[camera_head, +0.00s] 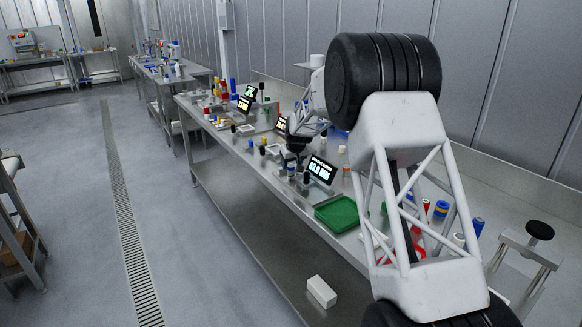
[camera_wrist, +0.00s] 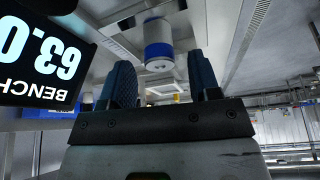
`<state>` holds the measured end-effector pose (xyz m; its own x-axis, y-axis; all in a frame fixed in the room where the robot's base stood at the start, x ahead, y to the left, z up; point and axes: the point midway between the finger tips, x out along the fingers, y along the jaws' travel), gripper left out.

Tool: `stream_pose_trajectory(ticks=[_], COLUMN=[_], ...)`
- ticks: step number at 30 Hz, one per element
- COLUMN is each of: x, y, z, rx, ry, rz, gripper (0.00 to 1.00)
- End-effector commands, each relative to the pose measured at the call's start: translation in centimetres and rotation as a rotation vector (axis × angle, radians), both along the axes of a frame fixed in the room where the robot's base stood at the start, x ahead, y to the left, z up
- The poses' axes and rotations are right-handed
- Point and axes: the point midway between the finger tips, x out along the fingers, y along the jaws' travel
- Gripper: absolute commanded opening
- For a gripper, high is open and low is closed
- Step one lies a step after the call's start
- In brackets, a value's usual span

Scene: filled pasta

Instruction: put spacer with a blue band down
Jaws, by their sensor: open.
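In the wrist view the white spacer with a blue band (camera_wrist: 158,46) stands on a pale metal surface just beyond my fingertips. My gripper (camera_wrist: 160,66) is open, with one dark ribbed finger on each side of the spacer's line. I see a gap between the fingers and the spacer, and nothing is held. In the head view my gripper (camera_head: 297,160) is small and dark, low over the bench beside a lit display. The spacer cannot be made out there.
A lit display (camera_head: 321,171) is close to my gripper; it also shows large in the wrist view (camera_wrist: 40,60). A green tray (camera_head: 337,214) lies nearer on the bench. Several small coloured parts and other displays stand farther along. A white block (camera_head: 321,291) is lower down.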

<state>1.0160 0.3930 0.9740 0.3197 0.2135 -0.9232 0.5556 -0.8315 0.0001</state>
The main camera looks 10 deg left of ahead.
Motion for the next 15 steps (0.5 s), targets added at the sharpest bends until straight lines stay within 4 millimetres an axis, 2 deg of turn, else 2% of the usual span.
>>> stream_pose_trajectory(ticks=[15], x=[-2.2], y=[-1.5], z=[6.3], rx=[0.001], ry=[-0.001], rz=[0.0], gripper=[0.57])
